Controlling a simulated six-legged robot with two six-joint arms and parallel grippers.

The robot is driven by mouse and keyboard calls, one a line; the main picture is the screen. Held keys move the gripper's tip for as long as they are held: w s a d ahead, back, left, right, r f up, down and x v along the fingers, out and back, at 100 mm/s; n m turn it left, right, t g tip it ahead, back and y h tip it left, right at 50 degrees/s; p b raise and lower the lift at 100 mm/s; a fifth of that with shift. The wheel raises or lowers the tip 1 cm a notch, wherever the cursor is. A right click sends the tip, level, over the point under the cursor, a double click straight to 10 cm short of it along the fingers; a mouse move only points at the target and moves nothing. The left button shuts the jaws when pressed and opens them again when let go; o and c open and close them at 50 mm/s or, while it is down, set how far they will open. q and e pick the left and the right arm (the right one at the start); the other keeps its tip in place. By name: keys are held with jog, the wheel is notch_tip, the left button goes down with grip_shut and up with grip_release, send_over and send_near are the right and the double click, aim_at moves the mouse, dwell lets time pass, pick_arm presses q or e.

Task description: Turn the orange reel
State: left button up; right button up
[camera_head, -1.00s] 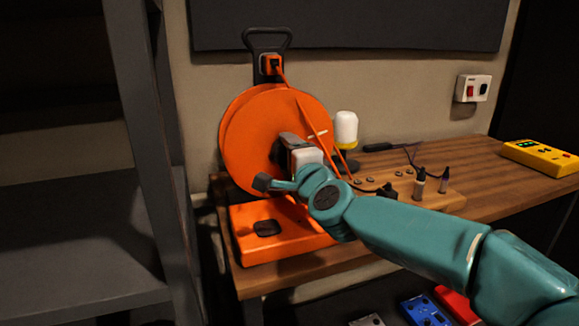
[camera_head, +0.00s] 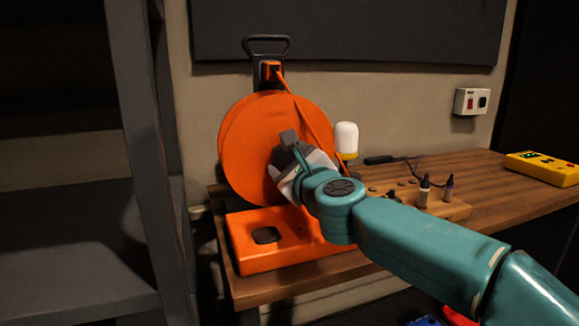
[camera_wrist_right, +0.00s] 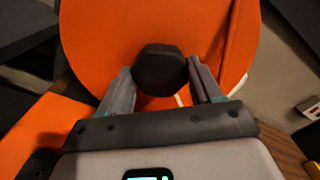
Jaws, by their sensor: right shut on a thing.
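The orange reel (camera_head: 245,140) stands upright on its orange base (camera_head: 290,248) at the left end of the wooden bench. A dark round knob (camera_wrist_right: 160,70) sticks out from the reel's face in the right wrist view. My right gripper (camera_head: 284,160) is at the right part of the reel's face, and its fingers and wrist cover some of it. In the wrist view my right gripper (camera_wrist_right: 162,84) has one finger on each side of the knob and is shut on it. My left gripper is not in view.
An orange cable (camera_head: 312,115) runs from the plug at the top down across the reel. A white and yellow lamp (camera_head: 346,140) stands just right of it. Small bottles (camera_head: 424,188) and a yellow box (camera_head: 541,166) are further right. A grey shelf post (camera_head: 145,130) rises at the left.

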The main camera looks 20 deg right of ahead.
jog(key=shift+m, duration=1.1)
jog(key=shift+b, duration=0.3)
jog(key=o, duration=1.5)
jog(key=shift+o, duration=0.2)
jog(key=s, duration=1.6)
jog(key=shift+s+d, duration=0.15)
jog(key=shift+d, duration=0.15)
